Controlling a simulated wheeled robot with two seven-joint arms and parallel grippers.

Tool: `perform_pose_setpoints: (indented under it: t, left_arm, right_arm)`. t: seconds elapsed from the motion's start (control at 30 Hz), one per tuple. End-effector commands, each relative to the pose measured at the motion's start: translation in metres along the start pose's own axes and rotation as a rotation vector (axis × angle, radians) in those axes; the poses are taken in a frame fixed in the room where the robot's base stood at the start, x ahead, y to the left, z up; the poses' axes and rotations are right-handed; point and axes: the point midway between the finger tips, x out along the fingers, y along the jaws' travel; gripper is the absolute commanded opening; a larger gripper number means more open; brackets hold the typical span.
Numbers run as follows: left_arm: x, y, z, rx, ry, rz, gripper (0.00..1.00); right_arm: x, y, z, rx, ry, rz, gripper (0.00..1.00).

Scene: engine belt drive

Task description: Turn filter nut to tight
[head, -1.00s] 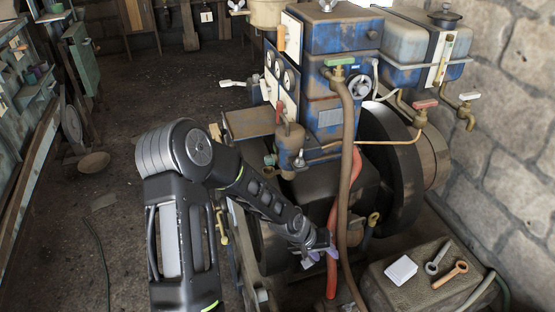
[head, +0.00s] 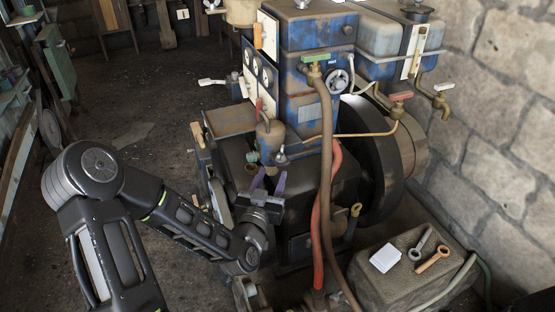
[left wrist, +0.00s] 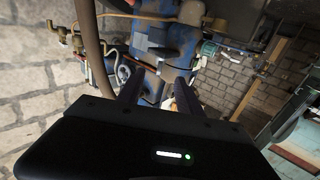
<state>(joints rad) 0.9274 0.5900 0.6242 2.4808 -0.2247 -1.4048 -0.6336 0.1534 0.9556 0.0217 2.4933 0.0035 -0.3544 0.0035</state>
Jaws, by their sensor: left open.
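The fuel filter body (head: 270,136), a grey-brown cylinder with a red lever above it, sits on the front of the blue engine (head: 310,115). A small grey fitting (head: 281,157) below it looks like the filter nut, but it is too small to be sure. My left gripper (head: 269,181) is open and empty, its fingers pointing up just below that fitting and apart from it. In the left wrist view my left gripper (left wrist: 157,90) points at the blue engine (left wrist: 170,42), and the nut cannot be made out there. My right gripper is not in view.
A brown hose (head: 327,150) and a red hose (head: 318,220) hang right of my gripper. A dark flywheel (head: 365,150) stands behind them. A stone block (head: 390,285) holds a white pad (head: 385,258) and two wrenches (head: 433,259).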

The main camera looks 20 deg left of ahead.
Motion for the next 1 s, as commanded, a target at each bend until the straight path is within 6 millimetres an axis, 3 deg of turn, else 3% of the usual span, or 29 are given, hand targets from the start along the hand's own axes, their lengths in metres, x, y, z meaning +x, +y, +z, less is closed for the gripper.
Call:
perform_pose_setpoints:
  t: [0.23,0.63,1.0]
  left_arm:
    - [0.014,0.0,-0.001,-0.003,0.001,0.0,0.42]
    - [0.07,0.0,-0.001,-0.004,-0.001,0.001,0.42]
    - [0.078,0.0,0.001,-0.002,-0.001,0.001,0.42]
  right_arm:
    - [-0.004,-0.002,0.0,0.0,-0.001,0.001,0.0]
    - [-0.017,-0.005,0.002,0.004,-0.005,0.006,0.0]
    - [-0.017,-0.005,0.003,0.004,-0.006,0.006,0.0]
